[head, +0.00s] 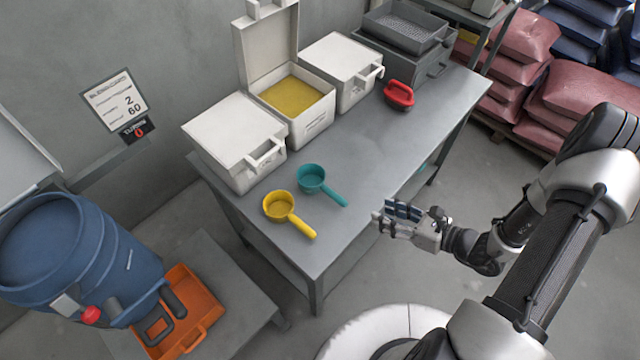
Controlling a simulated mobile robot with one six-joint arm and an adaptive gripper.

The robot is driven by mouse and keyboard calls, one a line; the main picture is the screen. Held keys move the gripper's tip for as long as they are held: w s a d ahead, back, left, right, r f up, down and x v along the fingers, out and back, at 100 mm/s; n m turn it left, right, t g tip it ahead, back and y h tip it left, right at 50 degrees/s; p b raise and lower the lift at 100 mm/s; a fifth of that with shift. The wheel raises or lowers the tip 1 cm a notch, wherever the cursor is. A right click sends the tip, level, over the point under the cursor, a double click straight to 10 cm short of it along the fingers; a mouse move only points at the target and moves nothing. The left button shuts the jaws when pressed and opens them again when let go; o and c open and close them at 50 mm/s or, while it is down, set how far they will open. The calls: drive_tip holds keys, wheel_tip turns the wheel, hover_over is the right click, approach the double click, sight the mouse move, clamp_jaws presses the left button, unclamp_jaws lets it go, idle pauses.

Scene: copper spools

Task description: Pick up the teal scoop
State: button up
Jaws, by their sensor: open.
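The teal scoop (312,179) lies on the grey table (364,170), its bowl opening upward and its handle pointing to the lower right. A yellow scoop (279,206) lies close beside it, nearer the table's front left corner. My gripper (388,215) is open and empty, to the right of the teal scoop and apart from it, around the table's front edge. Its exact height above the table cannot be told from this one view. Nothing hides the teal scoop.
A closed white bin (232,140), an open bin (312,122) with yellow contents and another white bin (341,70) line the wall side. A red-handled tool (398,94) lies farther along the table. A blue barrel (80,250) and an orange tray (190,325) stand lower left. The table's middle is clear.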

drive_tip(key=b, duration=0.3)
approach(336, 195)
drive_tip(key=w+a+f, duration=0.2)
drive_tip(key=f, duration=0.1)
drive_tip(key=shift+w+a, duration=0.15)
drive_tip(key=shift+a, duration=0.2)
drive_tip(key=shift+w+a+f, duration=0.15)
drive_tip(key=shift+w+a, duration=0.2)
drive_tip(key=shift+a, duration=0.1)
drive_tip(key=a, duration=0.1)
drive_tip(key=w+a+b, duration=0.1)
drive_tip(key=a, duration=0.1)
drive_tip(key=shift+w+a+f, duration=0.25)
drive_tip(key=shift+w+a, duration=0.1)
drive_tip(key=shift+a, duration=0.05)
drive_tip(key=shift+w+a+f+b, duration=0.2)
drive_tip(key=shift+w+a+b, duration=0.15)
drive_tip(key=shift+w+a, duration=0.1)
drive_tip(key=shift+s, duration=0.1)
drive_tip(key=shift+c, duration=0.2)
clamp_jaws()
